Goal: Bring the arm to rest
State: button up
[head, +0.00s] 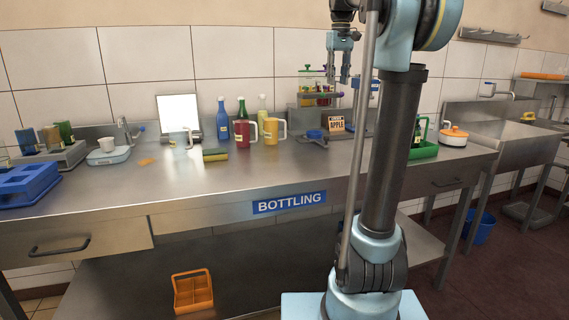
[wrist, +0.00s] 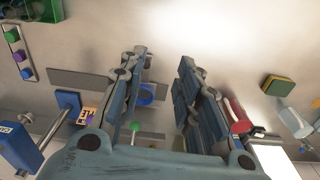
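My gripper (head: 337,76) hangs fingers-down above the back of the metal bottling counter (head: 300,172), near the back right part of it. In the wrist view my gripper (wrist: 163,65) shows two blue-grey fingers apart with nothing between them. It is open and empty. The arm rises from the base in front of the counter and bends over at the top. The arm column hides part of the counter's right side in the head view.
Below the gripper are an APPLE sign (head: 336,124) and a rack of coloured pieces (head: 318,96). A red mug (head: 243,132), a yellow mug (head: 271,131) and a blue bottle (head: 222,120) stand left. A green tray (head: 424,150) stands right. The counter's front middle is clear.

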jog(key=s+f+m, duration=0.1)
jog(key=s+f, duration=1)
jog(key=f, duration=0.3)
jog(key=s+f+t, duration=0.1)
jog(key=s+f, duration=1)
jog(key=f, duration=0.3)
jog(key=s+f+m, duration=0.1)
jog(key=s+f, duration=0.9)
jog(key=f, duration=0.4)
jog(key=shift+s+f+m+t, duration=0.3)
jog(key=shift+s+f, duration=0.05)
jog(key=shift+s, duration=0.05)
jog(key=shift+d, duration=0.1)
jog(key=shift+w+f, duration=0.2)
jog(key=shift+w, duration=0.2)
